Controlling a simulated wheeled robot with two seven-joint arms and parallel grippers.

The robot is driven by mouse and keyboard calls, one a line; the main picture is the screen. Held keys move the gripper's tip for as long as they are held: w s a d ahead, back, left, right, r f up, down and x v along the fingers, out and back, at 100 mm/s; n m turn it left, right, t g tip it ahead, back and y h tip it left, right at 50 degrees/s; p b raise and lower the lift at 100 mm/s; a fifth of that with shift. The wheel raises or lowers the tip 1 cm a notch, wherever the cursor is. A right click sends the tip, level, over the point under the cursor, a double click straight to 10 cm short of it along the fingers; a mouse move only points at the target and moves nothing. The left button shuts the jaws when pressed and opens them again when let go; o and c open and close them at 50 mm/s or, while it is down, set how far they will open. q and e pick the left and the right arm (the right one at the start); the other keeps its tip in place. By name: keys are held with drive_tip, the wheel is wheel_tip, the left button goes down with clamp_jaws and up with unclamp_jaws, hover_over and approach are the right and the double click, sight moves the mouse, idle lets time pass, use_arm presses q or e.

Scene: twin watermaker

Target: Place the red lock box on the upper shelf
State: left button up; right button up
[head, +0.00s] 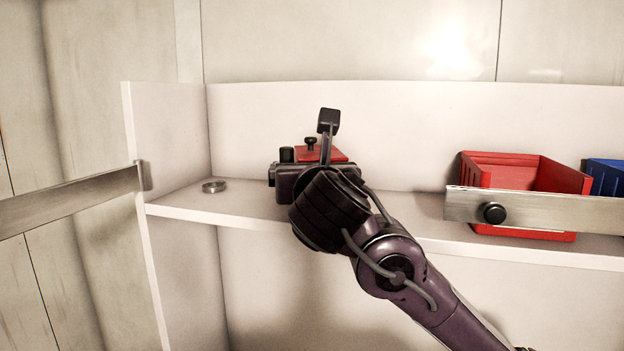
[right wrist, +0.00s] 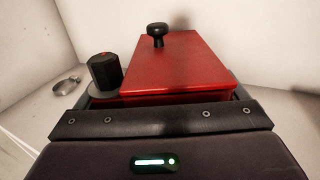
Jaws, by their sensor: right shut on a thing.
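The red lock box (head: 335,155) is partly hidden behind my right gripper and wrist in the head view. In the right wrist view the red lock box (right wrist: 185,65) shows its flat red lid with a small black knob on top. A black dial stands beside the lid on the left. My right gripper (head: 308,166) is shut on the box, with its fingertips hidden. The box is over the white upper shelf (head: 245,208), near its left part. I cannot tell whether its underside touches the shelf. My left gripper is not in view.
A small metal ring (head: 213,186) lies on the shelf left of the box. A red bin (head: 510,176) and a blue bin (head: 605,178) stand at the right behind a metal bar (head: 560,210). Another metal bar (head: 75,200) is at the left. Shelf space between box and red bin looks clear.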

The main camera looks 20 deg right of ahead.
drive_tip(key=shift+s+a+r, duration=0.1)
drive_tip(key=shift+s, duration=0.05)
drive_tip(key=shift+s+a, duration=0.1)
drive_tip(key=shift+s, duration=0.1)
drive_tip(key=o, duration=1.3)
drive_tip(key=shift+c, duration=0.2)
drive_tip(key=shift+f, duration=0.2)
drive_tip(key=shift+r, duration=0.15)
drive_tip(key=shift+s, duration=0.2)
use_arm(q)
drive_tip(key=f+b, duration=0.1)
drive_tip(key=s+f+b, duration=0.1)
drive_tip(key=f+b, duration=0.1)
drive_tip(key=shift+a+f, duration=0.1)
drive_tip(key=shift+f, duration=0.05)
use_arm(e)
drive_tip(key=s+a, duration=0.2)
drive_tip(key=s, duration=0.9)
drive_tip(key=shift+s+a, duration=0.2)
